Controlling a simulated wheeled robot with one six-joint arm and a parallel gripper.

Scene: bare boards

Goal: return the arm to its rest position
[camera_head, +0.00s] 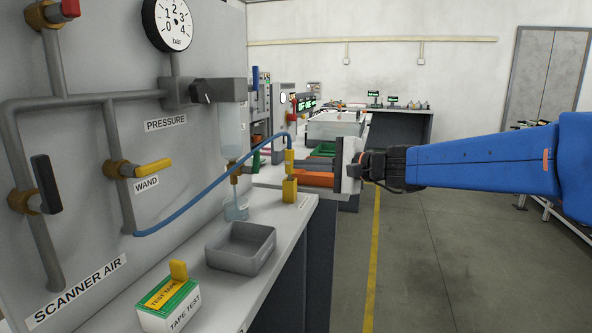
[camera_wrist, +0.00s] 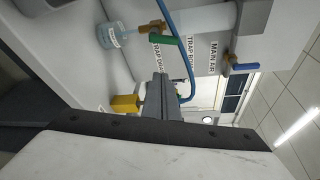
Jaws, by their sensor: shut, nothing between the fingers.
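My arm (camera_head: 480,165) is blue and reaches in from the right edge of the head view, roughly level. My gripper (camera_head: 308,163) is at its left end, over the bench side, just right of the yellow wand (camera_head: 289,161) in that view. Its grey fingers are together and empty; they also show near the middle of the wrist view (camera_wrist: 160,80). The wand stands upright at its yellow holder (camera_head: 289,190), with a blue hose (camera_head: 205,190) looping to the panel. I cannot tell the exact gap between fingers and wand.
A grey panel (camera_head: 100,220) with valves and a gauge (camera_head: 168,22) rises at the left. On the bench are a grey tray (camera_head: 241,262), a tape test box (camera_head: 168,306) and a cup (camera_head: 236,209). Open floor (camera_head: 440,270) lies right of the yellow line.

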